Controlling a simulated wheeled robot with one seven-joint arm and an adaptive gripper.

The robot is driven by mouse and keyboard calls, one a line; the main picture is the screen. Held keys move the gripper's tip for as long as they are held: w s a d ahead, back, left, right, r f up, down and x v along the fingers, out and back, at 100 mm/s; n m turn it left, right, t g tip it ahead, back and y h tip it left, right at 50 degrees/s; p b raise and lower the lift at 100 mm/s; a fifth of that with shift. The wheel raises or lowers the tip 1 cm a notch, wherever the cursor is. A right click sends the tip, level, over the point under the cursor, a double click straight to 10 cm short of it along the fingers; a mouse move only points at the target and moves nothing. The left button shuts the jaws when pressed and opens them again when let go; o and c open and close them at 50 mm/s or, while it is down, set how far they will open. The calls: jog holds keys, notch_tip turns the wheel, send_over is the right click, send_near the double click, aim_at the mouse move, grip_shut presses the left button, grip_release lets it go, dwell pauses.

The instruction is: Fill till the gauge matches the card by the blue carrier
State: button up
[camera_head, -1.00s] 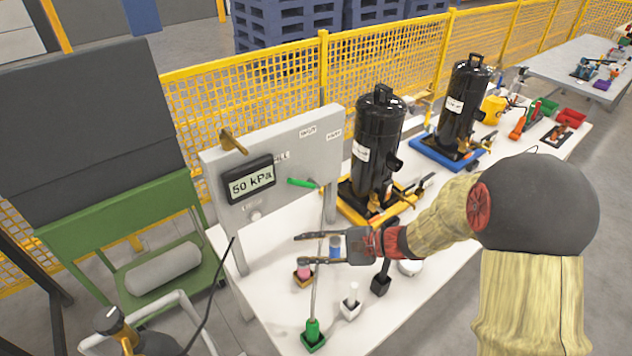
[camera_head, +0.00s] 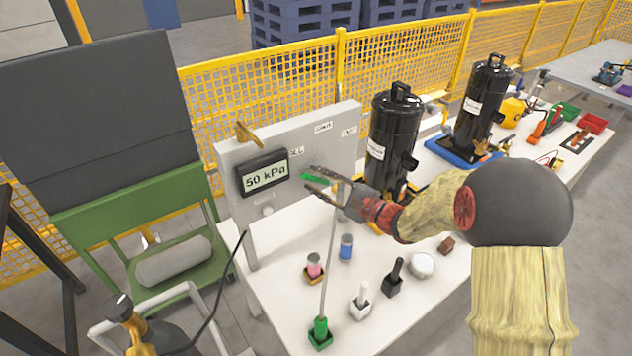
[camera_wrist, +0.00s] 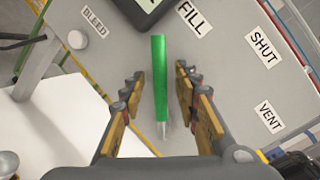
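The gauge (camera_head: 265,175) on the grey panel reads 50 kPa. A green lever (camera_head: 316,178) sits on the panel, right of the gauge. In the wrist view the green lever (camera_wrist: 159,80) points up toward the FILL label (camera_wrist: 195,20). My gripper (camera_head: 318,183) is open, its fingers on either side of the lever with gaps on both sides. The blue carrier (camera_head: 462,153) holds a black compressor (camera_head: 486,105) at the back of the table. The card by it cannot be made out.
Labels SHUT (camera_wrist: 263,47), VENT (camera_wrist: 270,117) and BLEED (camera_wrist: 95,22) are on the panel. A brass handle (camera_head: 247,135) tops it. Another black compressor (camera_head: 393,140) stands close behind my gripper.

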jog(key=shift+w+a, duration=0.25)
jog(key=shift+a, duration=0.1)
jog(key=c, duration=0.8)
grip_shut()
